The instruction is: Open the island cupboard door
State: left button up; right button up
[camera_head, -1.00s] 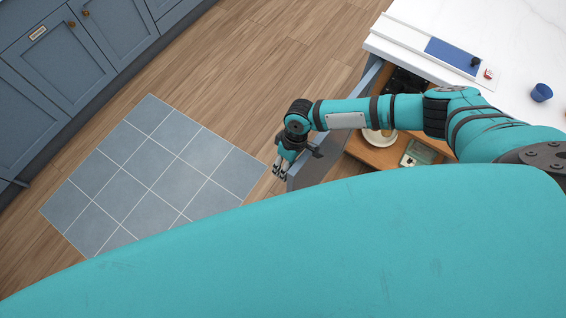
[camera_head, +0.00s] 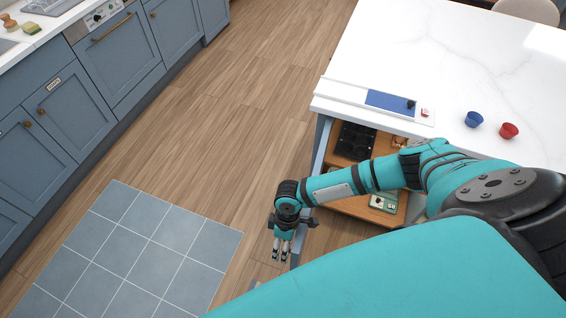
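The island (camera_head: 440,60) has a white marble top and stands at the right. Its cupboard door (camera_head: 320,148) is blue-grey, stands open and shows nearly edge-on, running down from the island's corner. Wooden shelves (camera_head: 352,208) show inside the cupboard, with a black rack and a small green-and-white item on them. My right gripper (camera_head: 281,252) points down by the door's outer end, on its left side. Its fingers are small here, and I cannot tell whether they touch the door or how far apart they are. My arm hides part of the door and shelves. My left gripper is out of view.
A blue mat (camera_head: 387,101), a blue cup (camera_head: 473,119) and a red cup (camera_head: 508,131) are on the island top. Blue cabinets (camera_head: 75,118) line the left. Clear wooden floor (camera_head: 220,120) and grey-blue tiles (camera_head: 130,255) lie between.

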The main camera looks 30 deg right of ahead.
aim_at(303, 217)
jog(key=v, duration=1.2)
dwell(0.4)
